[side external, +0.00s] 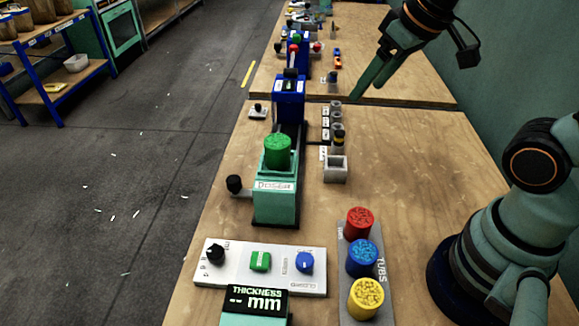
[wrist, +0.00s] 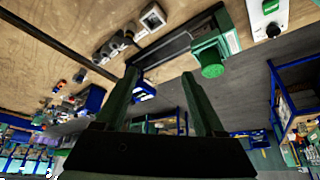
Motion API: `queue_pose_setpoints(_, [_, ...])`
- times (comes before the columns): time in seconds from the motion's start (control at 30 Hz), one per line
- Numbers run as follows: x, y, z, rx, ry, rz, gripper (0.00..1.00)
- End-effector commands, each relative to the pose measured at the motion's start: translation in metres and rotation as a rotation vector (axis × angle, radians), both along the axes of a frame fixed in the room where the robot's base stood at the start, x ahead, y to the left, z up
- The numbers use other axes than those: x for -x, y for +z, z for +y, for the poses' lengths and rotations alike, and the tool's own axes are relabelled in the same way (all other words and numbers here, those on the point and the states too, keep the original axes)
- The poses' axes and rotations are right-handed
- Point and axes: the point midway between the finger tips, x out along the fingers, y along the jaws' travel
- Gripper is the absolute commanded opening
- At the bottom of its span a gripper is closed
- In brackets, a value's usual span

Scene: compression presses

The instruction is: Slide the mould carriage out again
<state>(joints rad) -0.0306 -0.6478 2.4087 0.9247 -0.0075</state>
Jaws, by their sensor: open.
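My gripper (side external: 356,92) is open and empty, held above the bench to the right of the blue press. Its two fingers (wrist: 160,72) stand apart in the wrist view with nothing between them. The blue press (side external: 289,97) stands at the far end of a dark rail (side external: 301,134); it also shows, partly covered by a finger, in the wrist view (wrist: 146,91). The rail (wrist: 165,49) looks empty where it shows. I cannot make out the mould carriage; it may be hidden in the press. A green doser (side external: 275,205) with a green tub (side external: 278,150) stands at the near end.
A grey square box (side external: 335,169) and several small cups stand right of the rail. A tub rack holds red (side external: 360,221), blue (side external: 361,257) and yellow (side external: 366,297) tubs. A control panel (side external: 232,268) and thickness display (side external: 256,302) are in front. The bench right of the cups is clear.

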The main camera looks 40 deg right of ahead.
Motion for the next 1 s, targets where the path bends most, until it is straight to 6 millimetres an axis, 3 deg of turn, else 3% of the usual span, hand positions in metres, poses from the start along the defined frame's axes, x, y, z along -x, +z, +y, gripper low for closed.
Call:
queue_pose_setpoints(0.23, [-0.052, 0.01, 0.037, 0.018, 0.12, 0.116, 0.71])
queue_pose_setpoints(0.47, [-0.099, -0.001, 0.081, 0.042, 0.232, 0.219, 0.71])
queue_pose_setpoints(0.7, [-0.14, -0.035, 0.136, 0.077, 0.348, 0.328, 0.71])
queue_pose_setpoints(1.0, [-0.163, -0.087, 0.191, 0.116, 0.457, 0.426, 0.71])
